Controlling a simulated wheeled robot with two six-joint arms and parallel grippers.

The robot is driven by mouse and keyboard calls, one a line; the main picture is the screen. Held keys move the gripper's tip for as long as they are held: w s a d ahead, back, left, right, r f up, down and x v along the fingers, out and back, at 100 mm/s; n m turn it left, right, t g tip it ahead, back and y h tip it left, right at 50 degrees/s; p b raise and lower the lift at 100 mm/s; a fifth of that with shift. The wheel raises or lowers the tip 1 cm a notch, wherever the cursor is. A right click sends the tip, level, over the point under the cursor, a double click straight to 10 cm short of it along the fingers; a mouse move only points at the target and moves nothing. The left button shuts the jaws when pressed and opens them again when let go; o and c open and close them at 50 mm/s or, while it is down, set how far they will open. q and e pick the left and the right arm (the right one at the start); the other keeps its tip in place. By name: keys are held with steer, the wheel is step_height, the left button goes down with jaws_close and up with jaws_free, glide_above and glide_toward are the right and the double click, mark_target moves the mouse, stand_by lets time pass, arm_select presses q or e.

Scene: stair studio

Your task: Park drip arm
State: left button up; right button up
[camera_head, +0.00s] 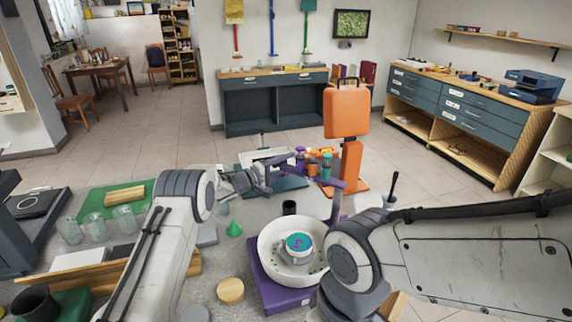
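A purple base (264,285) stands on the grey work surface in front of me. A wide white bowl (268,246) sits on it, with a round teal-topped piece (299,243) inside. A purple post (336,207) rises behind the bowl, and a purple bar (318,182) runs from its upper part to the left; I take this as the drip arm. My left gripper (279,170) is at the bar's left end, over the bowl's far side. I cannot tell whether it touches the bar or how far its fingers are apart. My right gripper is hidden behind its own arm.
A black cup (289,208) and a green cone (234,228) stand near the bowl. A wooden disc (230,290) lies in front. Several clear glasses (97,225) stand at left. An orange stand (347,120) rises behind the post. A handled pot (390,195) is at right.

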arm_select(q)
steer(key=shift+a, duration=0.25)
steer(key=shift+s+a, duration=0.15)
steer(key=shift+a, duration=0.05)
steer(key=b+v, duration=0.1)
steer(key=v, duration=0.8)
steer(key=shift+s+a+b, duration=0.2)
steer(key=shift+s+b, duration=0.15)
steer(key=d+r+m+t+y, duration=0.1)
steer(key=d+r+m+y, duration=0.1)
steer(key=d+r+y, duration=0.35)
steer(key=s+d+m+g+y, duration=0.2)
steer(key=s+d+m+y, duration=0.15)
steer(key=s, duration=0.65)
steer(key=s+a+f+m+g+y, duration=0.1)
steer(key=s+m+g, duration=0.4)
steer(key=s, duration=1.5)
steer(key=s+a+f+m+g+y, duration=0.2)
steer(key=s+f+m+g, duration=0.1)
steer(key=s, duration=1.6)
steer(key=m+g, duration=0.1)
steer(key=g, duration=0.1)
steer(key=shift+s+m+g+y, duration=0.3)
steer(key=shift+s+m+y, duration=0.05)
steer(key=shift+y, duration=0.05)
steer(key=shift+f, duration=0.1)
